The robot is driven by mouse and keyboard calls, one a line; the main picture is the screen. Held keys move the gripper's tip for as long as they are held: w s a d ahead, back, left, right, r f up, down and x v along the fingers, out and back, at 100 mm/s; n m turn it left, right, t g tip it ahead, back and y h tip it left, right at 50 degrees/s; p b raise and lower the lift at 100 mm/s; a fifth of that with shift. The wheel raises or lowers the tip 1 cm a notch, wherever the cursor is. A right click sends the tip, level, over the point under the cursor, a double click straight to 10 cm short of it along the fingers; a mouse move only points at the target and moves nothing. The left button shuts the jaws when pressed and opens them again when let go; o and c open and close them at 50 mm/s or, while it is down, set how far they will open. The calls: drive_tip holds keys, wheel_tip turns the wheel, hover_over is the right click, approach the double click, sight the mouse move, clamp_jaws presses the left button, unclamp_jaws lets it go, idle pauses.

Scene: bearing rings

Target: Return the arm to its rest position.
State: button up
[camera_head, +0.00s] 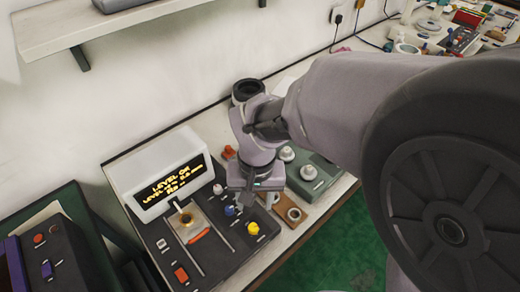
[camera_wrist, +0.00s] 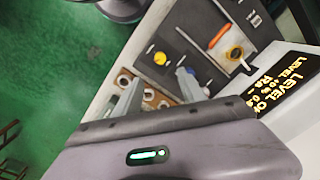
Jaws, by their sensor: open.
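My gripper (camera_head: 258,203) hangs pointing down over the right part of the dark control panel, above a wooden board (camera_head: 285,228). In the wrist view my gripper (camera_wrist: 158,92) has its two fingers spread apart, with nothing between them. The wooden board (camera_wrist: 149,94) shows beyond and between the fingers there, with several pale rings on it. One ring (camera_head: 293,214) on the board is clear in the head view. A ring-like piece (camera_wrist: 236,53) sits on a pale plate on the panel, lit orange.
A grey-green box with white knobs (camera_head: 308,172) is right of my gripper. A shelf (camera_head: 100,22) is above left. Green floor (camera_head: 325,250) lies in front.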

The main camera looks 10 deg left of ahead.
wheel_tip(320, 180, up, 3)
idle(0.4)
drive_tip(key=s+d+r+m+t+b, duration=0.1)
drive_tip(key=s+d+r+m+t, duration=0.2)
drive_tip(key=d, duration=0.5)
drive_tip(key=s+d+r+m+t+y+b, duration=0.1)
drive_tip(key=s+d+r+m+t, duration=0.1)
drive_tip(key=d+r, duration=0.4)
drive_tip(key=shift+s+d+r+m+t+y, duration=0.35)
drive_tip(key=shift+s+d+m, duration=0.35)
drive_tip(key=shift+s+d, duration=0.35)
drive_tip(key=shift+w+f, duration=0.1)
